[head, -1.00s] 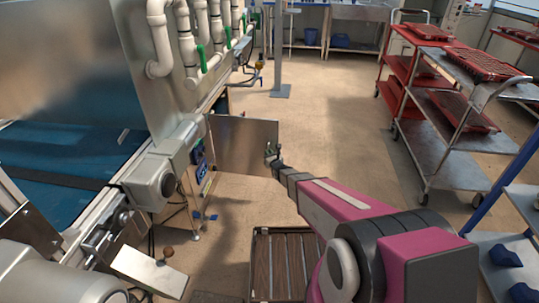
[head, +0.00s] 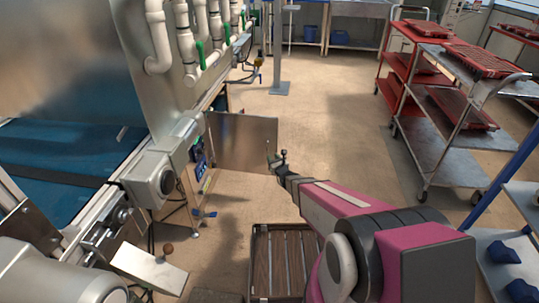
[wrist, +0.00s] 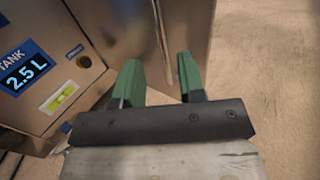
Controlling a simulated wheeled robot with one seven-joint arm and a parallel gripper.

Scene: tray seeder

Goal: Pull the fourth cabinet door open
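The cabinet door (head: 240,143) is a flat metal panel in the head view. It stands swung out from the side of the machine, over the floor. My gripper (head: 277,157) is at the door's free right edge. In the wrist view my gripper (wrist: 159,78) has two green fingers spread apart, with a gap between them. The metal door (wrist: 188,25) rises just beyond the fingertips. I cannot tell whether a finger touches it. Its handle is not clear in either view.
A tank panel (wrist: 30,75) with a 2.5 L label is at left in the wrist view. A slatted crate (head: 254,270) lies below my arm. Red trolleys (head: 400,75) and a metal cart (head: 445,160) stand at right.

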